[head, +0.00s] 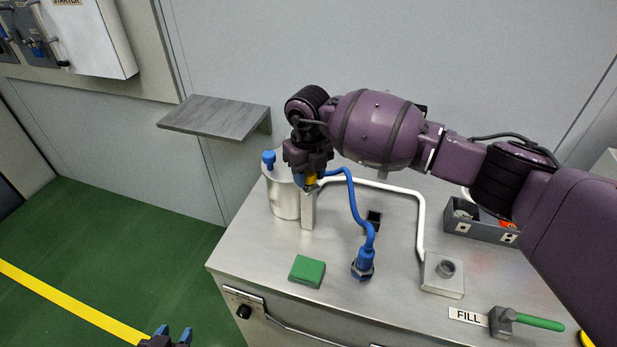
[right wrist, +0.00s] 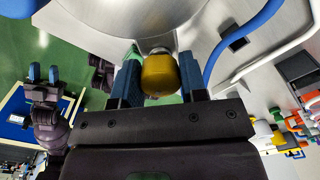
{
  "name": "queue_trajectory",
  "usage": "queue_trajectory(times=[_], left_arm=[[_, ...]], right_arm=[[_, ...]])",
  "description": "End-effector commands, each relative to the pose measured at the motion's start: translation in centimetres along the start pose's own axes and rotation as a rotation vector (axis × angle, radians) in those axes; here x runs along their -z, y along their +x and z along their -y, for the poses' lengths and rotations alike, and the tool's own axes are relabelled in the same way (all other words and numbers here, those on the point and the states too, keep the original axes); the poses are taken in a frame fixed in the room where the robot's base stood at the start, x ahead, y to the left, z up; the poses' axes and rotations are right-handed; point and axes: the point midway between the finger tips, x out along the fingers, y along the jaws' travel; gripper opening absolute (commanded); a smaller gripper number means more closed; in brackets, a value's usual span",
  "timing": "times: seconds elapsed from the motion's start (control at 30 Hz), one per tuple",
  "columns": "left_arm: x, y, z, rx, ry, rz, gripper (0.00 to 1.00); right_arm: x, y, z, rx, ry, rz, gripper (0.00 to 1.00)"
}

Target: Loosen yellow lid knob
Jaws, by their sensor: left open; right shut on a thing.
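The yellow lid knob (head: 311,179) is at the right side of a silver cylindrical pot (head: 285,200) on the metal bench. My right gripper (head: 308,182) is at the knob, mostly hiding it in the head view. In the right wrist view, the rounded yellow knob (right wrist: 160,76) sits between the blue fingers of my right gripper (right wrist: 160,82), which is shut on it. My left gripper (head: 175,336) is open and empty at the bottom edge of the head view, over the floor. It also shows in the right wrist view (right wrist: 43,73).
A blue hose (head: 355,205) runs from near the pot to a blue fitting (head: 363,262). A white pipe (head: 400,192) bends across the bench. A green block (head: 307,270) lies in front. A grey bin (head: 480,227) and green-handled valve (head: 530,320) are at right.

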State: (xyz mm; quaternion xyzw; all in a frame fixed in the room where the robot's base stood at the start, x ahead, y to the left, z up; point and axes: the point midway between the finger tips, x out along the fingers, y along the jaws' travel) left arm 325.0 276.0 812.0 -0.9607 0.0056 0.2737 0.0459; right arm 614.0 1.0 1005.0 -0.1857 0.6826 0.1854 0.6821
Motion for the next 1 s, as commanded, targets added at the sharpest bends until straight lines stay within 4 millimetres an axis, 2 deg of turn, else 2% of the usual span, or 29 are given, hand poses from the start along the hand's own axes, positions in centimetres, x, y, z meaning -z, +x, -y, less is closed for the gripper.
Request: queue_trajectory(times=[0.03,0.8,1.0], left_arm=[[-0.7,0.4,-0.1,-0.001,0.000,0.003,0.43],[-6.4,2.5,-0.6,-0.006,0.001,0.053,0.43],[-7.0,2.8,-0.8,-0.007,0.002,0.062,0.43]], right_arm=[[-0.1,0.3,0.1,0.002,-0.045,0.001,0.16],[0.0,0.4,0.0,0.000,-0.777,-0.001,0.16],[0.0,0.4,-0.1,-0.001,-0.952,-0.001,0.16]])
